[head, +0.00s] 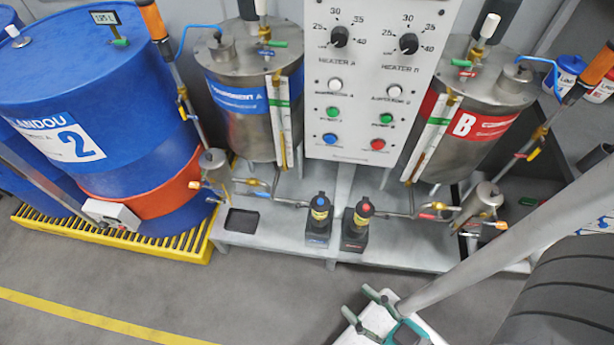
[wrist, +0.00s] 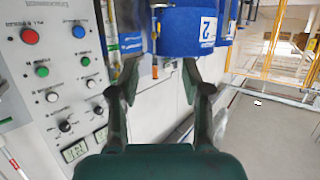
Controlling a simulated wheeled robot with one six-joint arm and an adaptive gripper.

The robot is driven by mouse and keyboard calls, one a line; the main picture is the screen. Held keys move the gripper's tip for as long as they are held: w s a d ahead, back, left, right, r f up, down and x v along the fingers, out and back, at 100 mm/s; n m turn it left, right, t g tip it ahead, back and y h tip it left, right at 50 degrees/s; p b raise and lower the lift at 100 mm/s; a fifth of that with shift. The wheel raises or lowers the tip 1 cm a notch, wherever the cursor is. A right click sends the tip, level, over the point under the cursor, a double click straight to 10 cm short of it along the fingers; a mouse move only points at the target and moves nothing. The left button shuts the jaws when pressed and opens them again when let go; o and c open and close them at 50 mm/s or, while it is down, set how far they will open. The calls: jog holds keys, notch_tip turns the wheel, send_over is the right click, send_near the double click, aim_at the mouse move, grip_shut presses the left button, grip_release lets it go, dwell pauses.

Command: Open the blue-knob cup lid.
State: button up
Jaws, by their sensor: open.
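A small black-topped cup with a blue knob (head: 320,200) and a yellow band stands upright on the grey base plate, below the control panel in the head view. Its top looks closed. A similar cup with a red knob (head: 364,206) stands just to its right. My gripper (head: 359,303) is at the bottom of the head view, nearer the camera and apart from both cups. In the wrist view my gripper (wrist: 160,85) has its fingers spread with nothing between them. I cannot make out the blue-knob cup in the wrist view.
The control panel (head: 373,110) stands between steel tank A (head: 250,125) and steel tank B (head: 500,90). A blue drum (head: 75,60) sits on a yellow grate pallet (head: 110,240) at left. Valves and pipes flank the cups. The floor in front is clear.

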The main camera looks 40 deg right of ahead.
jog(key=w+d+f+g+h, duration=0.25)
jog(key=w+f, duration=0.55)
jog(key=f, duration=0.4)
jog(key=n+g+y, duration=0.3)
jog(key=g+y, duration=0.1)
jog(key=g, duration=0.4)
send_near(321, 201)
jog(key=x, duration=0.9)
jog(key=shift+f, duration=0.2)
grip_shut()
